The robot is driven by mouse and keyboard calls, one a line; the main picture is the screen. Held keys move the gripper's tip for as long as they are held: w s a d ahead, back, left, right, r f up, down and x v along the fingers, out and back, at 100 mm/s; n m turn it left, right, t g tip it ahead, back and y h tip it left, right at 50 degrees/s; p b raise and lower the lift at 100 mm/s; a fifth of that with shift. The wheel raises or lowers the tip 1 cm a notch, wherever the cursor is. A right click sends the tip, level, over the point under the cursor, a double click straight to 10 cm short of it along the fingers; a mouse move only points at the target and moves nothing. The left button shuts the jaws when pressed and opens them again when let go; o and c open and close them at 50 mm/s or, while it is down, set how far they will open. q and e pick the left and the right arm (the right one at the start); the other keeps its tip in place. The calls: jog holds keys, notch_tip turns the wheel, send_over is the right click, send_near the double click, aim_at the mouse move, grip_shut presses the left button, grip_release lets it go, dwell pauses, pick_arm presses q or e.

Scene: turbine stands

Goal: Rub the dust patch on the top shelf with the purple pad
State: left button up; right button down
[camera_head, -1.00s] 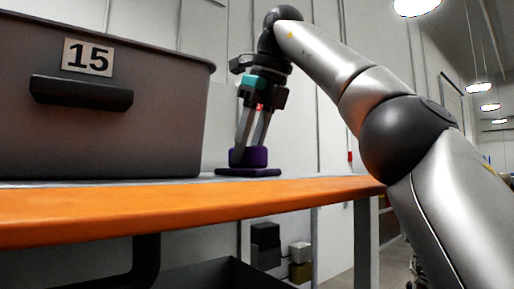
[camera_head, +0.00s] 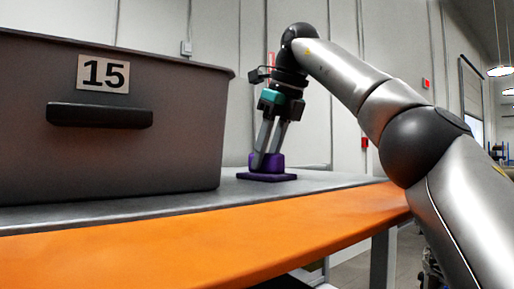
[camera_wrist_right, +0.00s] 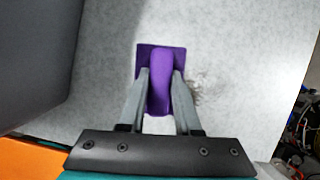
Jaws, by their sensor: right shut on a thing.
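The purple pad (camera_head: 267,176) has a flat base and a raised grip block. It rests on or just over the grey shelf top (camera_head: 335,181), to the right of the large bin. My right gripper (camera_head: 267,158) points down and is shut on the pad's grip block. In the right wrist view the pad (camera_wrist_right: 160,70) sits between the two fingers (camera_wrist_right: 160,85). The dust patch (camera_wrist_right: 195,90) shows as a faint brownish smudge just right of the pad, partly hidden behind the right finger. I cannot make it out in the head view. My left gripper is not in view.
A large grey bin (camera_head: 110,165) labelled 15 stands on the shelf's left part, close to the pad. The shelf has an orange front edge (camera_head: 200,238). A pale wall (camera_head: 220,40) stands behind. Cables and clutter (camera_wrist_right: 300,130) lie beyond the shelf's right edge.

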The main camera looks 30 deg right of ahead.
jog(key=shift+d+f+p, duration=0.1)
jog(key=shift+d+p, duration=0.55)
jog(key=shift+d, duration=0.45)
jog(key=shift+d+p, duration=0.6)
jog(key=shift+d, duration=0.5)
jog(key=shift+w+d, duration=0.15)
jog(key=shift+d, duration=0.8)
jog(key=shift+w+d, duration=0.1)
jog(key=shift+d, duration=0.85)
